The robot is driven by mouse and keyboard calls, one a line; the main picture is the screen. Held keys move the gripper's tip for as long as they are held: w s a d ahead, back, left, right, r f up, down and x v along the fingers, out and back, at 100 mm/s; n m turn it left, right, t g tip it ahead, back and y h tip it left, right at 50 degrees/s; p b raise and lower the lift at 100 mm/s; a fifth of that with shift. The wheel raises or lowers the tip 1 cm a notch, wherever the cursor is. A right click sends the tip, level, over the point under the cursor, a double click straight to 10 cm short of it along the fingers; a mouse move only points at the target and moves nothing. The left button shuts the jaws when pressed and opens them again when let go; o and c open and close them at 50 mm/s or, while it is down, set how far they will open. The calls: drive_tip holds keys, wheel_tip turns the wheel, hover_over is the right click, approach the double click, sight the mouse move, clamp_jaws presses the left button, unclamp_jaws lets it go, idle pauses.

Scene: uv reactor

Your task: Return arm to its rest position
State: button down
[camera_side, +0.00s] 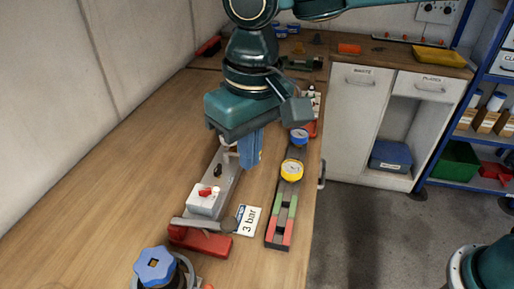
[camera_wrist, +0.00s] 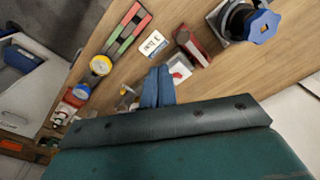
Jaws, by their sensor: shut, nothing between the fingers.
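My gripper (camera_side: 249,150) hangs from my teal wrist above the bench, in the middle of the side view. Its two blue fingers point down and are together, with nothing between them. In the wrist view the shut fingers (camera_wrist: 158,88) show at the centre, in front of a white and grey fixture. That grey fixture (camera_side: 218,180) with a red switch on a white block (camera_side: 207,199) lies just below and left of the fingers in the side view. Whether the fingertips touch it cannot be told. My wrist hides part of the bench behind it.
The wooden bench (camera_side: 130,170) is clear on the left. A gauge strip (camera_side: 281,215) with a yellow gauge (camera_side: 292,171) and a blue gauge (camera_side: 299,136) lies right. A "3 bar" card (camera_side: 248,219), red-based lever (camera_side: 200,239) and blue-knobbed valve (camera_side: 155,266) stand in front.

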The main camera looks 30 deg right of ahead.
drive_tip(key=s+d+r+m+t, duration=0.1)
drive_tip(key=s+d+r, duration=0.15)
drive_tip(key=d, duration=0.75)
drive_tip(key=s+d+r+t, duration=0.1)
drive_tip(key=d+r, duration=0.2)
drive_tip(key=d, duration=0.6)
drive_tip(key=s+d+f+m+t, duration=0.1)
drive_tip(key=s+d+f+t, duration=0.2)
drive_tip(key=s+d, duration=0.9)
drive_tip(key=shift+s+d+f+m, duration=0.4)
drive_tip(key=shift+d+f, duration=0.1)
drive_tip(key=shift+f, duration=0.1)
